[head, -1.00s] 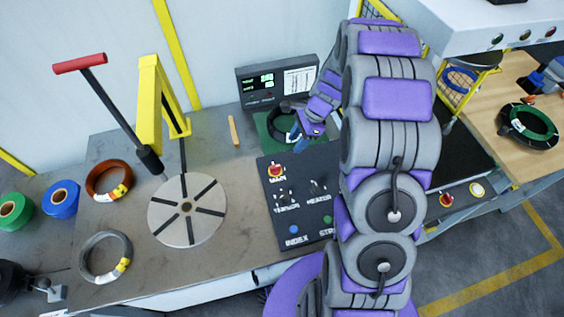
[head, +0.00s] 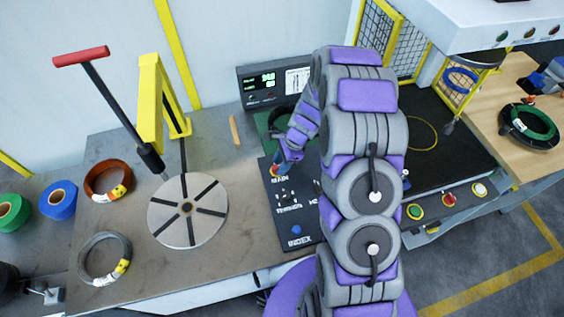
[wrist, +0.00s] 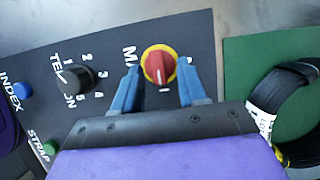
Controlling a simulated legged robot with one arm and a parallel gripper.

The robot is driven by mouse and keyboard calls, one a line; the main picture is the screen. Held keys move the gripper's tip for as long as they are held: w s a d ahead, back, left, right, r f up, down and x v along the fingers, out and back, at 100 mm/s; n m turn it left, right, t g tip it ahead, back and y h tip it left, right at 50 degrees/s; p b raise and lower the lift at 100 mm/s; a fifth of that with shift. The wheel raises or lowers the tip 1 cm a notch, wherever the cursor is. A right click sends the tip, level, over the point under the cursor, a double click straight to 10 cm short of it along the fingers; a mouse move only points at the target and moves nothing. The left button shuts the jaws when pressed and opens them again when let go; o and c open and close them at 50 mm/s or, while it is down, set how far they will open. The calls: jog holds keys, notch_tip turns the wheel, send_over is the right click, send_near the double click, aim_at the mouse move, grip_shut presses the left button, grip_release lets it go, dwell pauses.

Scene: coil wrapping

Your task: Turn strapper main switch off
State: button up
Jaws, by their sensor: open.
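The main switch (wrist: 158,66) is a red knob on a yellow ring, set on a dark control panel (wrist: 205,30) and labelled MAIN. In the wrist view it sits between the two blue fingers of my gripper (wrist: 157,88), which are open with a gap on each side. In the head view my gripper (head: 284,166) is over the upper part of the panel (head: 268,210) and mostly covers the switch; only a bit of red and yellow shows at its left. Whether the fingertips reach down around the knob is hard to tell.
Beside the switch are a black tension knob (wrist: 78,78), a blue INDEX button (wrist: 22,90) and a green STRAP button (wrist: 50,147). A black coil (wrist: 292,110) lies on a green pad at the right. A round slotted turntable (head: 187,238) stands left of the panel.

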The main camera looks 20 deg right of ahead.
jog(key=shift+a, duration=0.5)
jog(key=c, duration=0.3)
jog(key=shift+d, duration=0.7)
grip_shut()
